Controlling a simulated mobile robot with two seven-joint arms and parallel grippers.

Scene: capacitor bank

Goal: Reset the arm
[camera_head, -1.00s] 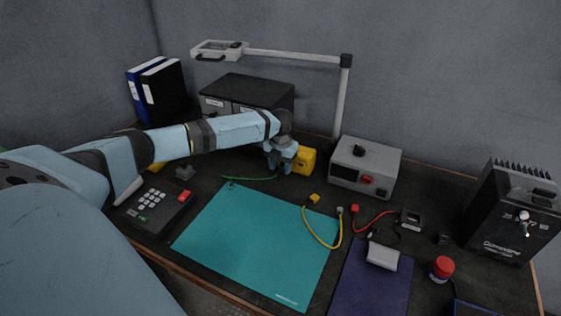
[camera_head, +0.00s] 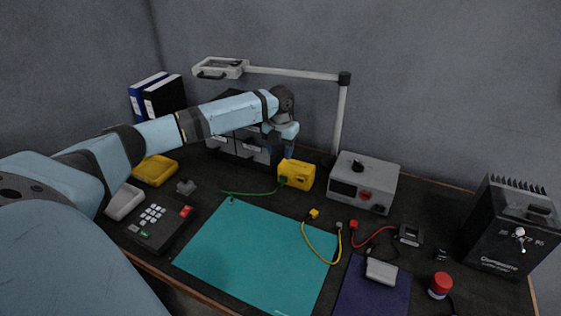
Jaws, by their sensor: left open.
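My left arm comes in from the left and reaches over the back of the workbench. My left gripper (camera_head: 289,150) hangs at its end, pointing down, open, just behind and above the yellow box (camera_head: 297,174) with the green lead. Its fingers are small and partly hidden behind that box, and nothing shows held in them. My right gripper is not in view.
A grey drawer unit (camera_head: 240,149) stands behind my left arm. A lamp post (camera_head: 340,120) and grey power supply (camera_head: 363,182) stand to its right. A teal mat (camera_head: 255,255), keypad (camera_head: 160,222), red button (camera_head: 440,284) and black capacitor unit (camera_head: 512,228) occupy the bench.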

